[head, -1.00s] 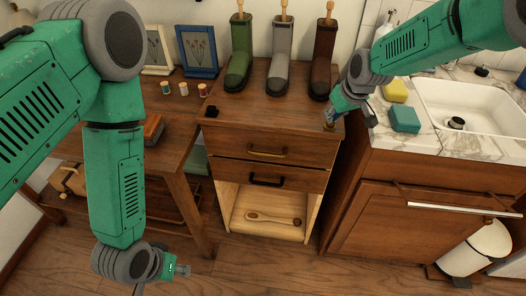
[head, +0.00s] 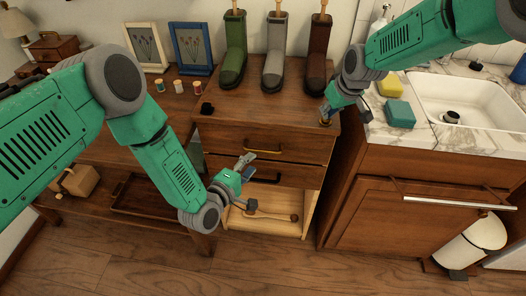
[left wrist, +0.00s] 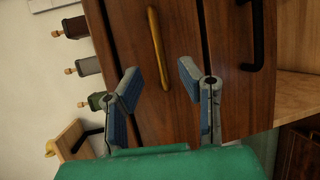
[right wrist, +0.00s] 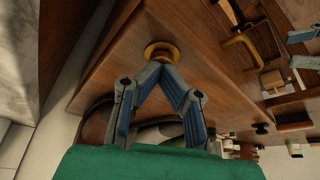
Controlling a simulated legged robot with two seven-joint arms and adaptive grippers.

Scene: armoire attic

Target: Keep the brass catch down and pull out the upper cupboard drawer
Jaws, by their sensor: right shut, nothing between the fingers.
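The cupboard (head: 300,112) has an upper drawer (head: 222,137) with a brass handle (head: 262,151) and a lower drawer with a black handle (head: 266,180); both look shut. My left gripper (head: 250,180) is open and empty in front of the drawers, below the brass handle. In the left wrist view, the brass handle (left wrist: 158,48) stands beyond my open fingers (left wrist: 159,72). The round brass catch (right wrist: 162,50) is at the cupboard top's front right corner. My right gripper (right wrist: 164,64) is shut with its fingertips at the catch, seemingly touching; I cannot tell how far down it is.
Several boots (head: 273,65) stand at the back of the cupboard top, near a small black object (head: 207,108). A sink counter (head: 425,135) is close on the right; a wooden table (head: 150,125) is on the left.

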